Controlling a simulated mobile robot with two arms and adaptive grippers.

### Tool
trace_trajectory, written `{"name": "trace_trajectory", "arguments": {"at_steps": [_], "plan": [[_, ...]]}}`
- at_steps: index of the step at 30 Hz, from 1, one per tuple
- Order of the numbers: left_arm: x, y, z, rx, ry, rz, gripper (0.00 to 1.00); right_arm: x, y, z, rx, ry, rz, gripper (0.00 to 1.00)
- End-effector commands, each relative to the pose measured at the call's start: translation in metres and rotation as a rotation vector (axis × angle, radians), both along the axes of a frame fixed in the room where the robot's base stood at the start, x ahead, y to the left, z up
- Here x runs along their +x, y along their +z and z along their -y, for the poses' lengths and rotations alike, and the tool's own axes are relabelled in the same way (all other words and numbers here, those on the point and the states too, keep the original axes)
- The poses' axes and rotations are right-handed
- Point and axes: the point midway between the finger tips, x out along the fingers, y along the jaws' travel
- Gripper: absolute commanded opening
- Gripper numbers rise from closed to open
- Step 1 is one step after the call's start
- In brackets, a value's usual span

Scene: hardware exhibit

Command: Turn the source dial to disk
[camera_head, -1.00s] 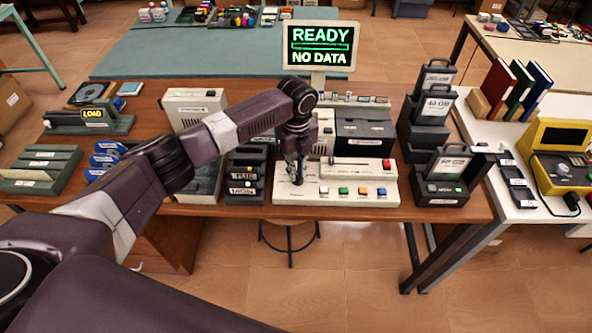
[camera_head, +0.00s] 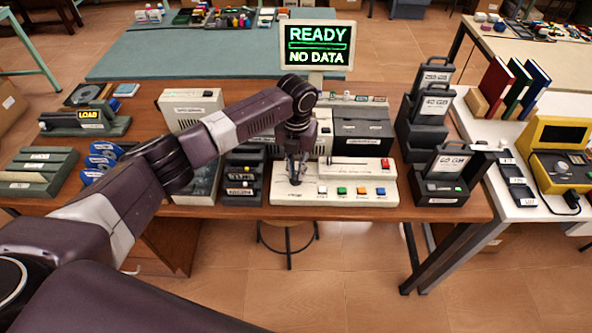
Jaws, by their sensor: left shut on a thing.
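The source dial is at the left end of the cream control panel (camera_head: 330,199), and my left gripper (camera_head: 294,181) hides most of it. My left gripper points down at the panel and is shut on the dial, whose position I cannot read. Coloured buttons, among them a green one (camera_head: 341,190) and an orange one (camera_head: 361,191), sit to the right of the gripper. The screen (camera_head: 317,45) above the panel reads "READY" and "NO DATA". My right gripper is not in view.
Dark drive units (camera_head: 438,180) stand right of the panel and a dark rack (camera_head: 243,180) stands close on its left. A grey-green LOAD unit (camera_head: 88,122) and a slotted tray (camera_head: 38,172) are at the table's left. A stool (camera_head: 287,235) is below the front edge.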

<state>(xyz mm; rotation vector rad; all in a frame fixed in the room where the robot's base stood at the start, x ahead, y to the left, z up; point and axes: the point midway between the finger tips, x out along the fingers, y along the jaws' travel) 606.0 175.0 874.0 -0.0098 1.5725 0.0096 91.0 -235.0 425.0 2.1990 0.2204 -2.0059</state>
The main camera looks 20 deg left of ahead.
Motion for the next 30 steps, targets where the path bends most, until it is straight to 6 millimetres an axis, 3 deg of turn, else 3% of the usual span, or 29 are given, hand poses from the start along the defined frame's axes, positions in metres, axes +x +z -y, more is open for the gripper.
{"name": "trace_trajectory", "arguments": {"at_steps": [22,23,24,27,30], "plan": [[0.002,0.0026,0.0004,-0.001,-0.082,0.006,0.0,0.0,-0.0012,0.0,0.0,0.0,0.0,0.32],[0.0021,0.0027,0.0004,-0.001,-0.081,0.006,0.14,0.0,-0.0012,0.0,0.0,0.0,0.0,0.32],[0.0021,0.0027,0.0004,-0.001,-0.081,0.006,0.18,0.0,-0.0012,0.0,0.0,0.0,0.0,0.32],[0.0015,0.002,0.0004,0.0,-0.081,0.004,0.28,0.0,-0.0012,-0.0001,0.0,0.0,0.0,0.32],[0.0011,0.0013,0.0004,0.0,-0.081,0.003,0.28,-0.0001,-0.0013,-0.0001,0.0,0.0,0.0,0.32]]}}
